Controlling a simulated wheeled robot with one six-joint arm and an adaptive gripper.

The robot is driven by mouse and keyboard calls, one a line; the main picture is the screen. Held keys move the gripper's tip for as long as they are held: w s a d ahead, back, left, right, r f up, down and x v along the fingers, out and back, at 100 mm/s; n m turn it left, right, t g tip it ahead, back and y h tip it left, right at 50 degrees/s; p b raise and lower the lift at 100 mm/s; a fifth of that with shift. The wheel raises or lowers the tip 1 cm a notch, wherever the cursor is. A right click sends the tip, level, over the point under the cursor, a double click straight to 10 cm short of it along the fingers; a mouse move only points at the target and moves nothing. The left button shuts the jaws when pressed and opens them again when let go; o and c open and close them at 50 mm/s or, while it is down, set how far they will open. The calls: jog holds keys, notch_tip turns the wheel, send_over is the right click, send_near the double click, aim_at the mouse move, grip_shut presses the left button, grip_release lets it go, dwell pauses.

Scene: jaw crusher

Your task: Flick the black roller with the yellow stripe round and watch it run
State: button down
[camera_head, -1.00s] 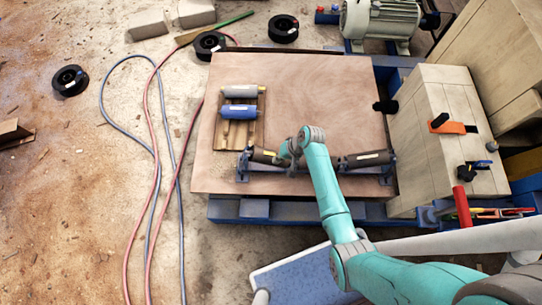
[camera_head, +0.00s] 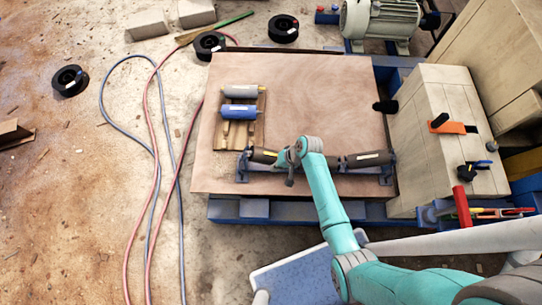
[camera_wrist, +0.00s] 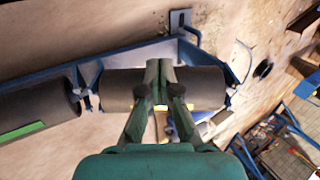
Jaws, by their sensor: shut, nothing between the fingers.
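The black roller with the yellow stripe (camera_head: 263,156) lies at the left end of a blue roller frame (camera_head: 242,170) on a plywood-topped table. In the wrist view this dark roller (camera_wrist: 208,88) lies across the picture under my gripper, and a bit of yellow shows below the fingers. My gripper (camera_head: 290,178) is at the right part of this roller in the head view. In the wrist view its fingers (camera_wrist: 162,72) are together, empty, and cross in front of the roller's middle. I cannot tell whether they touch it. The roller's middle is partly hidden.
A neighbouring roller with a green stripe (camera_wrist: 35,118) sits left in the wrist view. Another dark roller (camera_head: 366,159) fills the frame's right end. Grey (camera_head: 240,91) and blue (camera_head: 238,111) rollers lie behind. A wooden cabinet (camera_head: 430,130) stands right; the board's back middle is clear.

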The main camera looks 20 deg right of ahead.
jog(key=w+d, duration=0.5)
jog(key=w, duration=0.7)
jog(key=shift+w+d, duration=0.15)
jog(key=shift+w, duration=0.1)
jog(key=shift+r, duration=0.2)
notch_tip(320, 180, up, 8)
jog(key=d, duration=0.2)
jog(key=shift+s, duration=0.45)
jog(key=shift+d+r, duration=0.1)
